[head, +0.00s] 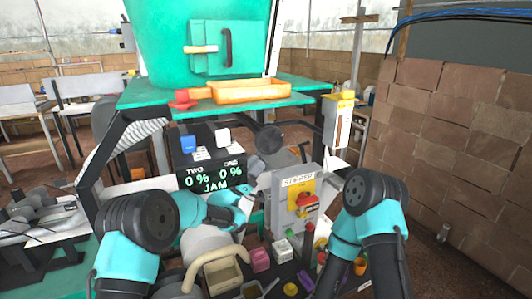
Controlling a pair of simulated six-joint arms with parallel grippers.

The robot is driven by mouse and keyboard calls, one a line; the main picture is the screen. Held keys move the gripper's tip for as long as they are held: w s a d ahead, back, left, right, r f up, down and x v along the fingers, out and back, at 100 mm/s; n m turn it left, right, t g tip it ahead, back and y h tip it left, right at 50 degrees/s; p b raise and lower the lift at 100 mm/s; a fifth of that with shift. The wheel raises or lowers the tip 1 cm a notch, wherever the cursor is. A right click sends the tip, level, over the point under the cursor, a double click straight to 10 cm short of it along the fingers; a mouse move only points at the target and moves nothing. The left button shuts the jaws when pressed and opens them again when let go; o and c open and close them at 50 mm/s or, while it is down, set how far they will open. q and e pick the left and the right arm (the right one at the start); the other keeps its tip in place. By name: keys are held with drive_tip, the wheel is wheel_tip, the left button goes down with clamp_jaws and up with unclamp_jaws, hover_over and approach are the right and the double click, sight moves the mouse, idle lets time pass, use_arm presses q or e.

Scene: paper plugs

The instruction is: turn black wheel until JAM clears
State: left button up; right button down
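The black wheel (269,138) is a dark round disc beneath the green table top, right of the display. The black display (211,172) reads TWO 0 %, ONE 0 %, with JAM below. My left gripper (243,200) is low in front of the machine, below the wheel and apart from it. Its fingers are small and blurred. My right gripper (327,247) is lower right, in front of the grey control box and away from the wheel. Its fingers are partly lost among small objects, so I cannot tell how they stand.
The grey control box (294,205) with a red switch stands right of my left gripper. An orange tray (250,91) lies on the green table top (150,92). A beige bin (222,277) and a pink block (260,260) sit in front. A brick wall (455,150) bounds the right.

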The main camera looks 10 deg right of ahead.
sight(267, 152)
use_arm(q)
drive_tip(key=shift+x, duration=2.7)
drive_tip(key=shift+c, duration=0.3)
clamp_jaws()
drive_tip(key=shift+d, duration=0.15)
